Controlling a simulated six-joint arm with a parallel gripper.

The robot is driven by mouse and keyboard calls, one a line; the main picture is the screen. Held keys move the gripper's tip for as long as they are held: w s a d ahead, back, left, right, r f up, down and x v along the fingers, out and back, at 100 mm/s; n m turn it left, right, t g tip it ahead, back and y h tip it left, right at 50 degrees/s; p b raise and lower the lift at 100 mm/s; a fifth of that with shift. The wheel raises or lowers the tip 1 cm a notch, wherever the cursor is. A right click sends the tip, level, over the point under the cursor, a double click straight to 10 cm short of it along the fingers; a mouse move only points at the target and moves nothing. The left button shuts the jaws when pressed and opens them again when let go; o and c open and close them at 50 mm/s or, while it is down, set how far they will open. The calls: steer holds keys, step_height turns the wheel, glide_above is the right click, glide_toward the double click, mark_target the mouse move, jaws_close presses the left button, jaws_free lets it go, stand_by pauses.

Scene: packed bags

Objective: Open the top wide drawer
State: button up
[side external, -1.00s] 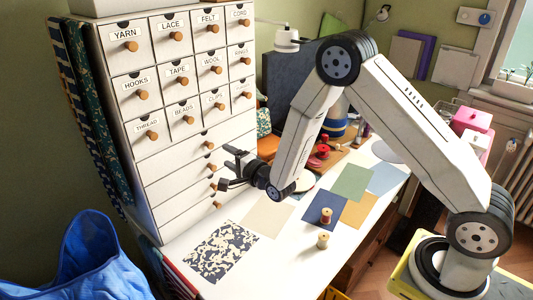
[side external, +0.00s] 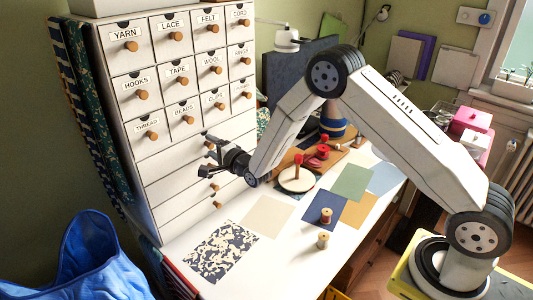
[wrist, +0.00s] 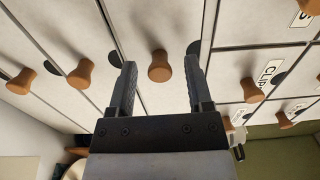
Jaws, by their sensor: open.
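The white cabinet (side external: 165,172) has several full-width drawers below three rows of small labelled ones. The top wide drawer (side external: 160,160) is closed, its front flush with the others. My gripper (side external: 208,157) is open and empty in front of the upper wide drawers, with its arm reaching in from the right. In the wrist view, the top wide drawer's round wooden knob (wrist: 160,66) appears between the two open fingertips (wrist: 160,80). I cannot tell whether the tips reach past the knob. In the side view the fingers partly cover the wide drawers' knobs.
Other wide-drawer knobs (wrist: 80,73) and the CLIPS knob (wrist: 252,90) lie close on either side of the fingers. On the white table (side external: 185,252) stand thread spools (side external: 326,215) among coloured sheets. A blue bag (side external: 95,260) lies at the lower left.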

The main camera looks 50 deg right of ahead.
steer(key=shift+w, duration=0.2)
jaws_close()
stand_by(1.4)
